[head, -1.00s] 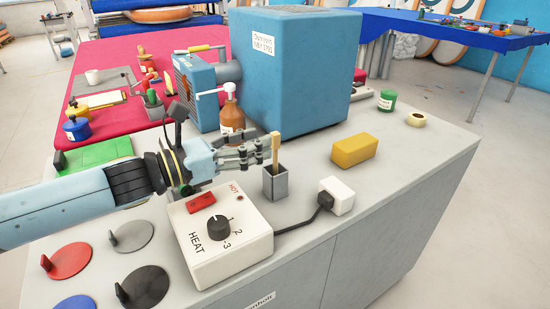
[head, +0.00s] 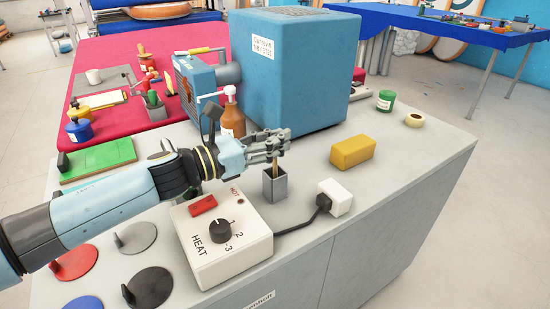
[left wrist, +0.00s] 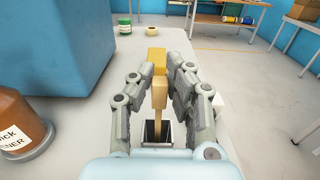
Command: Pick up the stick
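The wooden stick (head: 275,162) stands upright in a small grey square cup (head: 275,184) on the grey worktop. My left gripper (head: 278,142) is at the upper part of the stick, above the cup, and hides the stick's top in the head view. In the left wrist view the stick (left wrist: 159,93) stands between the two fingers, with a gap visible beside it, so the gripper looks open. The cup (left wrist: 152,131) shows below the fingers. My right gripper is not in view.
A white heat control box (head: 222,246) sits in front of the cup, its cable running to a white socket block (head: 335,197). A yellow block (head: 352,151) lies to the right. A brown bottle (head: 232,120) and a large blue machine (head: 295,75) stand behind the gripper.

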